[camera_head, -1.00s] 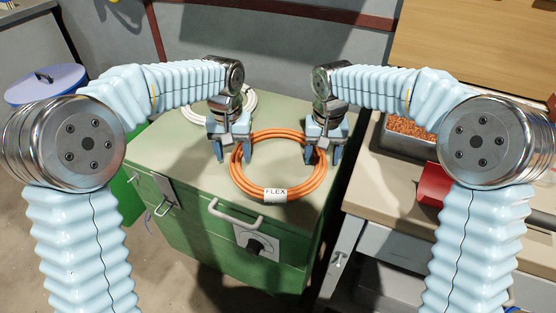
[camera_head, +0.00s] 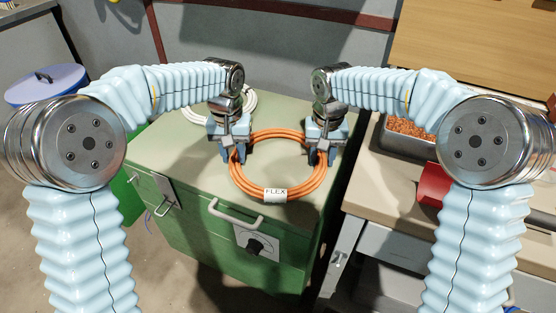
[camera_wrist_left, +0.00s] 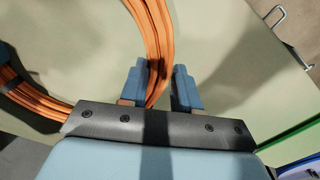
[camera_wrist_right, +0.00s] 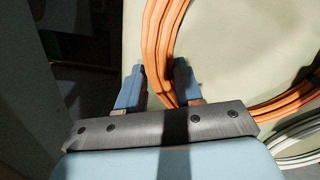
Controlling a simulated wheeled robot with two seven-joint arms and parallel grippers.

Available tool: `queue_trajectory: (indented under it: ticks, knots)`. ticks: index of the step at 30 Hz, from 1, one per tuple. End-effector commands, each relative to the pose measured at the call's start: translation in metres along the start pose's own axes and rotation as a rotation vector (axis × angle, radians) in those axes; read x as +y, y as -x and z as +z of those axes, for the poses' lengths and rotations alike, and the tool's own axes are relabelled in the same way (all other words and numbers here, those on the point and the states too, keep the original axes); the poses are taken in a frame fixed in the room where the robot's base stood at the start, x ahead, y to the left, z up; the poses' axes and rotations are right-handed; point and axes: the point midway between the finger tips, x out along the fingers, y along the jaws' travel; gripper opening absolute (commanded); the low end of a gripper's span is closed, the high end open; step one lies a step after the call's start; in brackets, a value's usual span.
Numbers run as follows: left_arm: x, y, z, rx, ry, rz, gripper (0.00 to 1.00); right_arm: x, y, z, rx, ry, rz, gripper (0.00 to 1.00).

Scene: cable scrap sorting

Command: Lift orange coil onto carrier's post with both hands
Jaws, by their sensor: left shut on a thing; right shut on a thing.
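The orange coil (camera_head: 310,185) lies flat on the green cabinet top, with a white FLEX label (camera_head: 275,195) at its near side. My left gripper (camera_head: 236,155) is shut on the coil's left side; in the left wrist view the orange strands (camera_wrist_left: 152,45) run between its two fingers (camera_wrist_left: 160,88). My right gripper (camera_head: 319,155) is shut on the coil's right side; the right wrist view shows strands (camera_wrist_right: 160,45) between its fingers (camera_wrist_right: 162,88). The carrier's post cannot be made out in these views.
A white coil (camera_head: 248,101) lies behind my left gripper on the cabinet top (camera_head: 185,160). To the right is a workbench (camera_head: 390,185) with a tray of copper-coloured scrap (camera_head: 405,143) and a red object (camera_head: 433,185).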

Motion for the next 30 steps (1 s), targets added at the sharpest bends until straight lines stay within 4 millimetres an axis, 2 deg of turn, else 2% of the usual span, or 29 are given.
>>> queue_trajectory:
  ticks: [8,21,30]
  knots:
    - [0.0,0.007,0.0,0.001,0.0,0.0,0.0,0.0,0.007,0.0,0.002,0.0,0.0,0.0]
    - [0.0,0.05,0.0,0.001,0.0,0.0,0.0,0.0,0.05,0.0,0.001,0.0,0.0,0.0]
    - [0.0,0.051,0.0,0.001,0.0,0.0,0.0,0.0,0.051,0.0,0.001,0.0,0.0,0.0]
